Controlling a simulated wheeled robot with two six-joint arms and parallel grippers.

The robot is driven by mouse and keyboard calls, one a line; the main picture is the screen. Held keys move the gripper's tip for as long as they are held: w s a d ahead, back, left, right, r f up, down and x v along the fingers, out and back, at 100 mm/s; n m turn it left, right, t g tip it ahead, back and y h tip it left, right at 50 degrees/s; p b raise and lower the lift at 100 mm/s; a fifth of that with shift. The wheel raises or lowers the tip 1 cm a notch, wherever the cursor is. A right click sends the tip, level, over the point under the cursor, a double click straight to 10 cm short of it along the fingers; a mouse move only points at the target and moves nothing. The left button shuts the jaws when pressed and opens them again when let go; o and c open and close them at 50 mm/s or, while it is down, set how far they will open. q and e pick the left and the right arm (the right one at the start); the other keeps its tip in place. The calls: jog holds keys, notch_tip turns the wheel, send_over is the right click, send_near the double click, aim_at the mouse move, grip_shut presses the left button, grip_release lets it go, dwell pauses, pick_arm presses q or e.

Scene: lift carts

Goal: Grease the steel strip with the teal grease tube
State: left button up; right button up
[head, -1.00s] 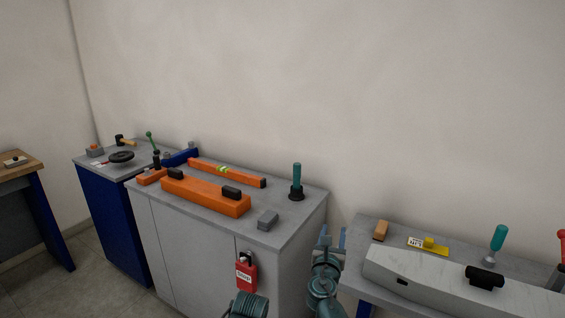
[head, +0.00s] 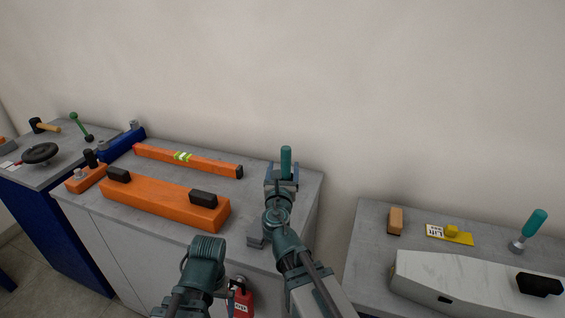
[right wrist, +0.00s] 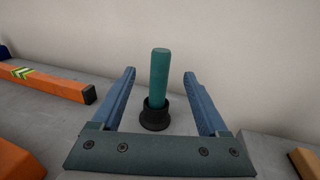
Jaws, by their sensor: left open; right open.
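The teal grease tube (head: 286,160) stands upright in a black holder on the grey cabinet top. It also shows in the right wrist view (right wrist: 160,75), with its black holder (right wrist: 155,115) below. My right gripper (head: 282,172) is open, with its blue fingers to the left and right of the tube in the wrist view. Gaps show between the tube and both fingers (right wrist: 160,78). My left arm shows at the lower middle of the head view, but its fingers are not visible. I cannot make out the steel strip for certain.
An orange beam (head: 160,202) with black grips and an orange level (head: 190,160) lie left of the tube. A grey block (head: 255,238) is partly behind my right arm. The right table holds a pale beam (head: 450,280) and a teal-handled tool (head: 533,225).

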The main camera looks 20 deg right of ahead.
aim_at(285, 154)
jog(key=x, duration=0.7)
jog(key=shift+w+d, duration=0.1)
jog(key=shift+w, duration=0.1)
jog(key=shift+r+p+x, duration=0.15)
jog(key=shift+x, duration=1.15)
jog(key=shift+r+p+x, duration=0.1)
jog(key=shift+p+x, duration=0.05)
jog(key=shift+x, duration=1.15)
jog(key=shift+s, duration=0.1)
grip_shut()
